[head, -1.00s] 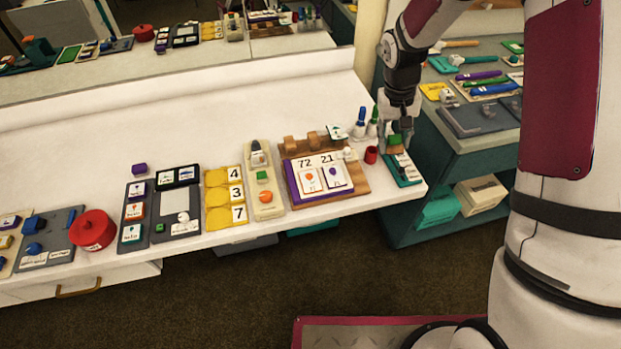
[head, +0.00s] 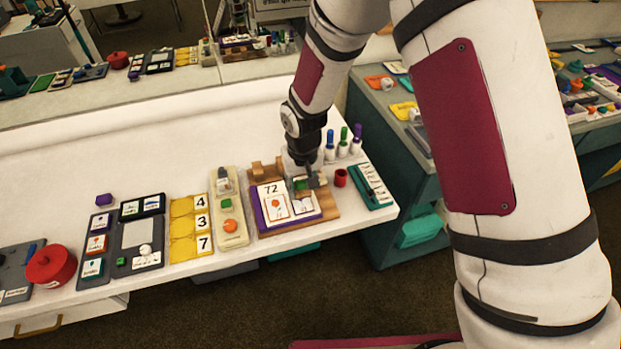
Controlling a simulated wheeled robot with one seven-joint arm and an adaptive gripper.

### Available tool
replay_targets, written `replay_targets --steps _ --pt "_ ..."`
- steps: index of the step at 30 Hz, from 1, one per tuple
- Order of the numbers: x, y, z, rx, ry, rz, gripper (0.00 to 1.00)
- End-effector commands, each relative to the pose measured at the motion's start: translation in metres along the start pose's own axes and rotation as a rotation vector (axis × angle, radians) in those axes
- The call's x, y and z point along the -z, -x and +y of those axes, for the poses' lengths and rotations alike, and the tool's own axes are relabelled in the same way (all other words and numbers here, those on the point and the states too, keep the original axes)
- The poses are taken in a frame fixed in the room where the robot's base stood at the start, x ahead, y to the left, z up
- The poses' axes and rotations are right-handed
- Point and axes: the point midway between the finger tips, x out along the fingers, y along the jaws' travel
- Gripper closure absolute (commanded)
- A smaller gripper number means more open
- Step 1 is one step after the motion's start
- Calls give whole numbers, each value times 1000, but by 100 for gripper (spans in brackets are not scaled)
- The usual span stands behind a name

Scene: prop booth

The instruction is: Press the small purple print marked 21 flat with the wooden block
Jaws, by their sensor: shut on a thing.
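My gripper (head: 309,183) is over the right half of the wooden board (head: 328,213), close above the print on the right. It is shut on a small block (head: 300,185) with a green face; I take this for the wooden block, but the fingers hide most of it. The small purple print (head: 304,207) lies on a white card on the purple base, right of the red print (head: 275,207) marked 72. The 21 label is hidden behind my gripper and the block. I cannot tell whether the block touches the print.
A red cup (head: 340,178) and a teal tray of cards (head: 372,186) stand to the right. Several capped bottles (head: 343,146) stand behind. A cream tray (head: 228,208) and yellow number tray (head: 188,224) are to the left.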

Motion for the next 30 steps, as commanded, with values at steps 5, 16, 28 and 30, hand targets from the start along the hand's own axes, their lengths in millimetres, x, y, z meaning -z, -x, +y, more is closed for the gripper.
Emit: replay_targets --steps 5,16,28,30 --pt "0 -14 1 -1 0 -2 86" --pt "0 -41 1 -1 0 -1 86" --pt "0 -43 1 -1 -1 0 86" --pt "0 -43 1 -1 -1 0 86"
